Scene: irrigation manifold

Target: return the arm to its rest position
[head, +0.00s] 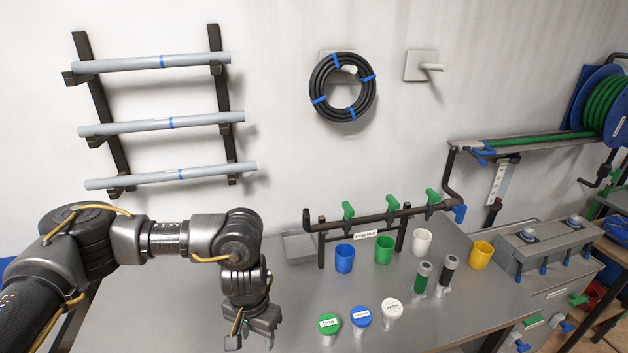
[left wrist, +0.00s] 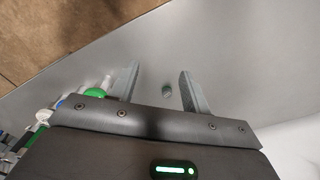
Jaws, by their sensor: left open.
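My left arm (head: 180,236) comes in from the left in the head view, bent at the elbow, with the forearm hanging down. My left gripper (head: 250,338) points down over the left part of the grey table (head: 160,315), left of the capped items. In the left wrist view its two fingers (left wrist: 157,90) are apart with nothing between them but a small dark spot on the grey surface beyond. My right gripper shows in neither view.
Green (head: 328,324), blue (head: 361,317) and white (head: 391,308) capped items stand right of the gripper. Behind them are several cups, including a blue cup (head: 344,258), and a dark pipe manifold (head: 380,217). Pipes on a wall rack (head: 165,123) hang above the arm. The table's left part is clear.

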